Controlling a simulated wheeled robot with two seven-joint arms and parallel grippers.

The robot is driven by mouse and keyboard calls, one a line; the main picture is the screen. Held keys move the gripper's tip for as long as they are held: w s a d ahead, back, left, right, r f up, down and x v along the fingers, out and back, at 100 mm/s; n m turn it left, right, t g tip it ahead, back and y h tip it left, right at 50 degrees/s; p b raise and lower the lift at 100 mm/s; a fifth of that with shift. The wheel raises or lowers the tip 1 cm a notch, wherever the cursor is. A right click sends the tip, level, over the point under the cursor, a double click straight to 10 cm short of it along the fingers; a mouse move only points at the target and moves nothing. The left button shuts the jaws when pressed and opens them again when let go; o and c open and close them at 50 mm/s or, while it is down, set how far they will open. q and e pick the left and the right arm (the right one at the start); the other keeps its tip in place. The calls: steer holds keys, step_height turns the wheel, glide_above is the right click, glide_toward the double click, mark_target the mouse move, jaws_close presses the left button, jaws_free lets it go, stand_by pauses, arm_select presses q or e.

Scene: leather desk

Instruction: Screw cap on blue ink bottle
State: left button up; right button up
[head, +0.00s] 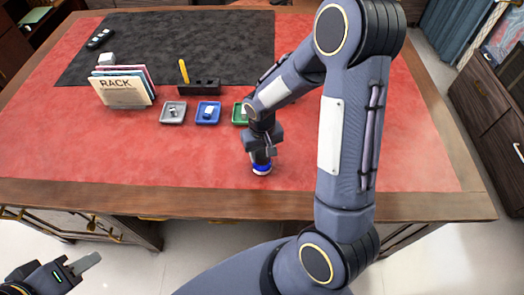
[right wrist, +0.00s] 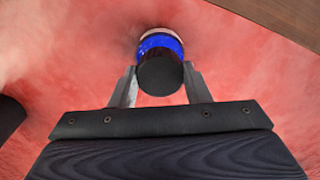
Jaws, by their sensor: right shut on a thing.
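The blue ink bottle (head: 262,169) stands on the red desk top near its front edge, right below my right gripper (head: 262,153). In the right wrist view the bottle (right wrist: 160,43) shows a blue band and a pale base. A round black cap (right wrist: 160,77) lies in line with the bottle, at its top, between the fingers of my right gripper (right wrist: 160,88). These fingers are shut on the cap. Whether the cap's thread is engaged cannot be seen. My left gripper (head: 82,264) is low at the left, off the desk's front; its finger gap is not clear.
Grey (head: 173,112), blue (head: 216,121) and green (head: 236,121) trays stand behind the bottle. A black pen holder (head: 205,90) and a rack of papers (head: 122,104) stand farther back. A dark mat (head: 170,50) covers the rear. The red surface left of the bottle is clear.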

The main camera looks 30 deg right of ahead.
mark_target(262, 154)
steer(key=shift+f, duration=0.1)
steer(key=o, duration=1)
step_height(262, 154, up, 7)
steer(key=shift+f, duration=0.1)
steer(key=shift+r, duration=0.7)
steer(key=s+a+r+t+y, duration=0.1)
steer(key=s+r, duration=0.2)
steer(key=s, duration=0.2)
steer(key=s+a+r+t+y, duration=0.1)
steer(key=s+r+t, duration=0.1)
steer(key=s+r, duration=0.2)
steer(key=s+a+r+t+y, duration=0.1)
steer(key=s+r+t, duration=0.1)
steer(key=s+r, duration=0.2)
steer(key=shift+s+a+y+b, duration=0.15)
steer(key=shift+s+a, duration=0.05)
steer(key=shift+s, duration=0.65)
steer(key=shift+s+a+y+b, duration=0.15)
steer(key=shift+s+a, duration=0.05)
steer(key=shift+s, duration=0.65)
steer(key=shift+o, duration=0.3)
steer(key=shift+s+a+t, duration=0.15)
steer(key=shift+s+t, duration=0.1)
steer(key=shift+t, duration=0.05)
